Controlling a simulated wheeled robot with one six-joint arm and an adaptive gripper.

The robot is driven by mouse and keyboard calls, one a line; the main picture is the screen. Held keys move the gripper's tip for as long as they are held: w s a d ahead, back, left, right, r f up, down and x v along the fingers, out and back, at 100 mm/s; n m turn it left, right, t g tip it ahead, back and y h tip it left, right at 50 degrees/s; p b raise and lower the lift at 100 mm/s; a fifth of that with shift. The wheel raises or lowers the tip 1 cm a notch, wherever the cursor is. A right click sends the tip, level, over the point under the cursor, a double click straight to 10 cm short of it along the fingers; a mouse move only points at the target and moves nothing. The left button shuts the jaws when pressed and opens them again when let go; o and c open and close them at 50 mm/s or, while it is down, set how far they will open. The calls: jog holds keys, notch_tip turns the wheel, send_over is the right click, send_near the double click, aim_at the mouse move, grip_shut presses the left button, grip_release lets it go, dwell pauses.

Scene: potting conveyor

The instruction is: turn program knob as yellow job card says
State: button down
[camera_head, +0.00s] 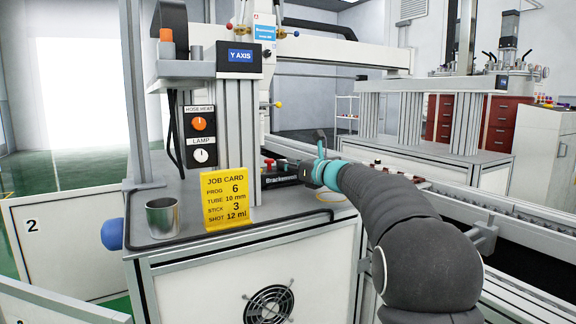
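The yellow job card (227,200) stands upright on the machine's table. It reads PROG 6, TUBE 10 mm, STICK 3, SHOT 12 ml. I see no knob labelled as program. An orange knob (199,124) under HOSE HEAT and a white knob (202,155) under LAMP sit on the column's black panel, left of and above the card. My arm reaches in from the lower right, and my gripper (311,172) is right of the card, beside a dark unit marked Brackenmoor (280,178). The fingers are small and partly hidden, so their opening and any contact are unclear.
A metal cup (163,218) stands left of the card, near the table's front edge. The grey column (235,135) rises behind the card. A conveyor rail (455,200) runs along the right. A white panel marked 2 (60,240) stands at the left.

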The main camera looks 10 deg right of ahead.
jog(key=shift+s+a+f+m+t+h+b, duration=0.15)
jog(key=shift+m+t+h+b, duration=0.25)
jog(key=shift+h+b, duration=0.25)
jog(key=shift+w+a+f+m+t+h+b, duration=0.15)
jog(key=shift+m+t+h+b, duration=0.15)
jog(key=shift+m+h+b, duration=0.3)
jog(key=h+b, duration=0.1)
jog(key=m+t+h+b, duration=0.1)
jog(key=shift+s+a+r+m+h, duration=0.15)
jog(key=shift+a+m+h, duration=0.05)
jog(key=shift+m+h, duration=0.15)
jog(key=shift+r+m+h+b, duration=0.1)
jog(key=shift+m+h+b, duration=0.35)
jog(key=shift+h+b, duration=0.25)
